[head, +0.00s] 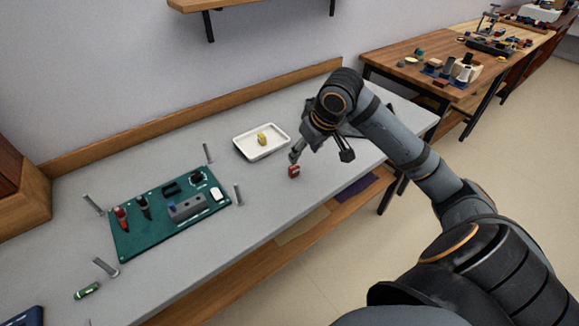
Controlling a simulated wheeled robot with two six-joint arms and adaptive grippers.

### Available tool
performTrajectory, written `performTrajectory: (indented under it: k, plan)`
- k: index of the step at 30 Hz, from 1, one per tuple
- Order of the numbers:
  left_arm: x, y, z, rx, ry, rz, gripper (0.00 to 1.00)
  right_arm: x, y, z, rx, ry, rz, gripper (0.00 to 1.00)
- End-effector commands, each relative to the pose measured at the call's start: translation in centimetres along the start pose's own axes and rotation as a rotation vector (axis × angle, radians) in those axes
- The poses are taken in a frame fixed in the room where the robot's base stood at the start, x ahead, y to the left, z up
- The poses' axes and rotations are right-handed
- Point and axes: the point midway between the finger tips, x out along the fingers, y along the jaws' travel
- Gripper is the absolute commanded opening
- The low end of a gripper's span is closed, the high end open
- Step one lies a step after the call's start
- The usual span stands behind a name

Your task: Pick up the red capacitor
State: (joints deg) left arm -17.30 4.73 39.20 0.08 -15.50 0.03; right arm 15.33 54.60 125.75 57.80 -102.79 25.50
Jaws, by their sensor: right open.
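The red capacitor (294,171) is a small red block on the grey bench top (262,215), right of the green board and in front of the white tray. My right gripper (320,159) is open above the bench. One finger is close beside the capacitor on its upper side, and the other is off to the right. I cannot tell whether the finger touches it. Nothing is between the fingers that I can make out. My left gripper is not in view.
A white tray (243,153) holds a yellow part (262,138). A green circuit board (150,243) with several components lies to the left, with metal posts around it. A green part (87,291) lies at front left. A wooden bench (400,55) with clutter stands at back right.

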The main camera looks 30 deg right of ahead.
Motion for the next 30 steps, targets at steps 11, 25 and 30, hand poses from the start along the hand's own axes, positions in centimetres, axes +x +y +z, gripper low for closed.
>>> performTrajectory:
  k: [11,25,30]
  plan:
    - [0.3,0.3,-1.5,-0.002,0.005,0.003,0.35,4.7,-0.1,0.0,0.000,0.000,-0.002,0.57]
    - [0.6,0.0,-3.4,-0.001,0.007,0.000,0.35,9.9,0.2,-0.7,0.001,-0.001,-0.001,0.57]
    - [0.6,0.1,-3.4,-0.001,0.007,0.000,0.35,9.9,0.3,-0.7,0.000,-0.001,-0.001,0.57]
